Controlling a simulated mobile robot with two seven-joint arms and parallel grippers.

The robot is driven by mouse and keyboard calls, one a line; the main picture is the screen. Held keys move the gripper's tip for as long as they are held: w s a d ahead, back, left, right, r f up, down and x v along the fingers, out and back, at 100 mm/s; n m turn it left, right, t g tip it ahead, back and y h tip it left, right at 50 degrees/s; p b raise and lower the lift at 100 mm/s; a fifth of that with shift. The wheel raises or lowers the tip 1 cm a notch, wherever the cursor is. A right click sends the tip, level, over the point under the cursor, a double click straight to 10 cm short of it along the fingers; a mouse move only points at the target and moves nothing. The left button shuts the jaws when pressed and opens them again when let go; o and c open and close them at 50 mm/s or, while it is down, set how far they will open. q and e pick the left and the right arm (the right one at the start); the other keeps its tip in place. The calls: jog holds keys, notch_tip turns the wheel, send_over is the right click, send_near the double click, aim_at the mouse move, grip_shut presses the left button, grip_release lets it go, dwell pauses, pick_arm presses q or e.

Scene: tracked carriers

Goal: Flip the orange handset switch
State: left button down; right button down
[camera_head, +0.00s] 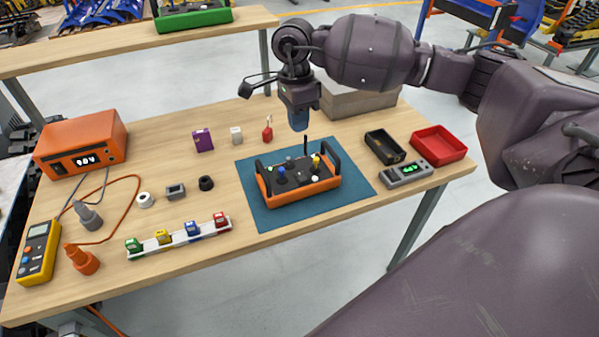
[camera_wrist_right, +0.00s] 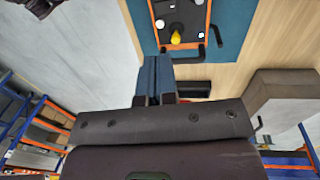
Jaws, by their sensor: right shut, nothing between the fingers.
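The orange handset (camera_head: 300,188) lies on a blue mat (camera_head: 355,191) on the workbench. Its dark top carries a blue knob (camera_head: 281,174), a yellow switch (camera_head: 317,160), white knobs and a thin black stalk, with black handles at both ends. Which control is the switch in question I cannot tell. My right gripper (camera_head: 298,124) points down above the far side of the handset, apart from it, shut and empty. In the right wrist view its blue fingers (camera_wrist_right: 158,78) are together, and the handset (camera_wrist_right: 182,22) with its yellow switch (camera_wrist_right: 176,37) shows beyond them. My left gripper is not in view.
A black tray (camera_head: 384,147), a grey meter (camera_head: 403,174) and a red tray (camera_head: 438,145) lie right of the mat. A grey box (camera_head: 358,102) stands behind. A rack of coloured blocks (camera_head: 180,237) and small parts lie left. The bench's front right is bare.

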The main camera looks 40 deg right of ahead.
jog(key=shift+r, duration=0.15)
send_near(302, 179)
jog(key=f, duration=0.5)
jog(key=s+f, duration=0.1)
jog(key=f, duration=0.1)
jog(key=shift+a+f, duration=0.1)
jog(key=shift+f, duration=0.1)
dwell(0.4)
